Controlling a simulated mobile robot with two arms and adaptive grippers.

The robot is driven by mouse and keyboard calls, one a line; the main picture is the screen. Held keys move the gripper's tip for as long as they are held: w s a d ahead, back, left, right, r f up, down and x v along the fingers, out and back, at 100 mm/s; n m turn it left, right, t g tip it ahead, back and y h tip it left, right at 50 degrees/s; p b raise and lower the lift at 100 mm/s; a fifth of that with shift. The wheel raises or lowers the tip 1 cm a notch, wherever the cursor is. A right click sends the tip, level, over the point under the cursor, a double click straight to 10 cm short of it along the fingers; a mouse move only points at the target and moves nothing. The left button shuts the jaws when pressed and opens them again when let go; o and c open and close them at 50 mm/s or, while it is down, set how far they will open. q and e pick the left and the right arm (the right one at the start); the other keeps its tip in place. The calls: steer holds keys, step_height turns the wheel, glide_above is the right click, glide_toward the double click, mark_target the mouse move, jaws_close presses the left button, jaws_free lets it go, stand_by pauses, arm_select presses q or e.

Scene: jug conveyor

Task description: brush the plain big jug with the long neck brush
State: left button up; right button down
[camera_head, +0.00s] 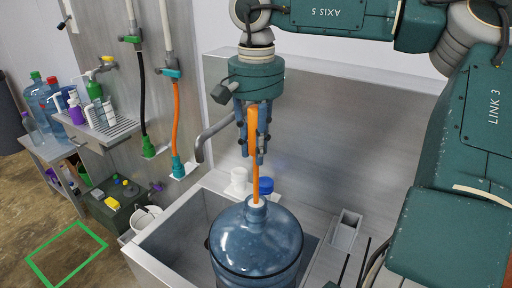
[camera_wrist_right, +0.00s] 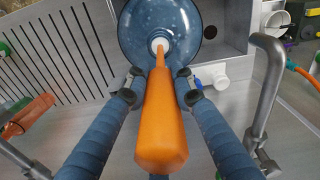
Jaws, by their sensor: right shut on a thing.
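The big jug (camera_head: 255,246) is clear blue plastic and stands upright in the steel sink, its white-rimmed neck facing up. My right gripper (camera_head: 252,150) is above the jug, shut on the orange handle of the long neck brush (camera_head: 253,128). The brush points straight down and its thin shaft enters the jug's mouth; the bristles cannot be made out. In the right wrist view, the two fingers hold the thick orange handle (camera_wrist_right: 163,115), with the jug (camera_wrist_right: 160,30) beyond it. My left gripper is not in view.
The sink (camera_head: 175,240) has a curved steel faucet (camera_head: 212,135) at its back left. White and blue caps (camera_head: 266,186) lie on the back ledge. A small metal holder (camera_head: 345,230) stands right of the sink. Bottles crowd a shelf (camera_head: 110,130) at left.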

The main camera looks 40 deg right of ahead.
mark_target(256, 126)
step_height(256, 126, up, 5)
steer(key=p, duration=0.3)
step_height(256, 126, down, 14)
steer(key=b, duration=0.9)
steer(key=shift+f+b, duration=0.25)
steer(key=shift+b, duration=0.05)
step_height(256, 126, up, 14)
steer(key=p, duration=1.1)
steer(key=shift+r+p, duration=0.15)
steer(key=shift+p, duration=0.2)
